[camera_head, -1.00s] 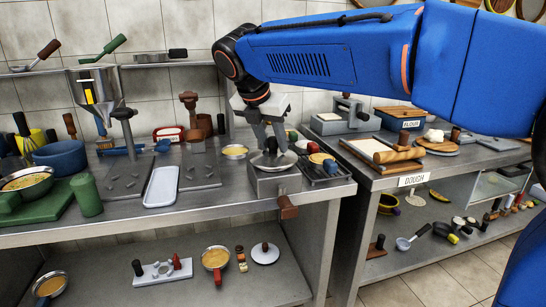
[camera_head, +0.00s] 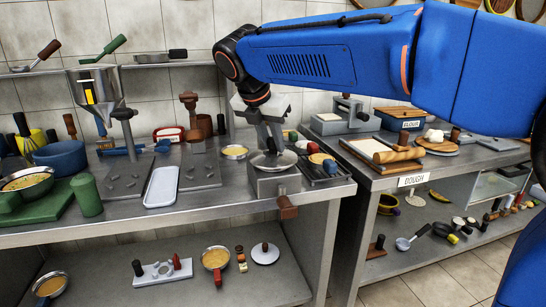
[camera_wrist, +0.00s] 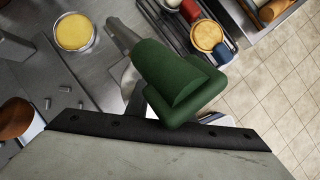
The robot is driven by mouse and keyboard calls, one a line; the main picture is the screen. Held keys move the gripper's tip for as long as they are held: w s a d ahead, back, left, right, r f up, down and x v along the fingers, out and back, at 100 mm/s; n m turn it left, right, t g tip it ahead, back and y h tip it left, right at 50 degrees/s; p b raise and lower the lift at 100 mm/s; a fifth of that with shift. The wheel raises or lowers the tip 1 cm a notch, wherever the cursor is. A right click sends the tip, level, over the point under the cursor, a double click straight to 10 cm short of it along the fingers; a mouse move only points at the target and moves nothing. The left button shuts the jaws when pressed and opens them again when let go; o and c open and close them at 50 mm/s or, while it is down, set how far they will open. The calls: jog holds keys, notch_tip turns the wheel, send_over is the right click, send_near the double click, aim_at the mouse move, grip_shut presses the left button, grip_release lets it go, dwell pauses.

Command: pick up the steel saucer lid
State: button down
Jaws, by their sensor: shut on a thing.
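The steel saucer lid (camera_head: 268,161) is a shallow grey disc lying on top of a boxy steel unit (camera_head: 270,184) near the counter's front right corner. My gripper (camera_head: 271,149) points down over the lid, with its grey fingers shut at the lid's middle. The fingers hide the grip on the lid. The lid looks level and I see no gap between it and the unit. In the wrist view, a large dark green shape (camera_wrist: 175,78) close to the camera blocks the middle; I cannot tell what it is.
A small bowl with yellow contents (camera_head: 235,152) stands left of the unit. A rack (camera_head: 318,176) with small items stands close on the right. A brown handle (camera_head: 287,207) juts from the unit's front. A white tray (camera_head: 161,187) lies farther left.

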dwell(0.4)
jog(key=shift+r, duration=0.75)
jog(key=shift+r, duration=0.2)
